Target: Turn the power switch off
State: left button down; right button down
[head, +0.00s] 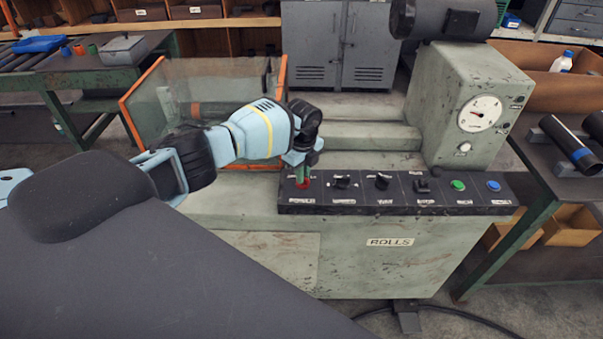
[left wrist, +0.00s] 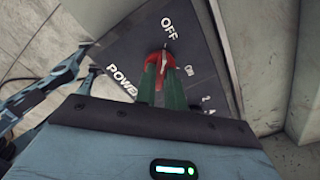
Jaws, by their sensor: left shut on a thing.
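The power switch is a red rotary knob (head: 303,184) at the left end of the dark control panel (head: 455,203). In the left wrist view the knob (left wrist: 158,58) sits between the labels OFF, above it, and ON, to its right, with POWER at the lower left. A pale mark on the knob is partly hidden, so I cannot tell its exact direction. My left gripper (head: 303,174) reaches down onto the knob. Its green fingers (left wrist: 161,72) are shut on it from both sides. My right gripper is not in view.
Other black knobs (head: 382,181), a green button (head: 458,185) and a blue button (head: 494,186) line the panel to the right. A gauge housing (head: 465,90) rises behind. An orange-framed clear guard (head: 205,95) stands behind my left arm.

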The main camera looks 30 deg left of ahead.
pick_arm(q)
jog(key=shift+r, duration=0.1)
jog(key=c, duration=1.5)
grip_release()
jog(key=shift+r, duration=3.9)
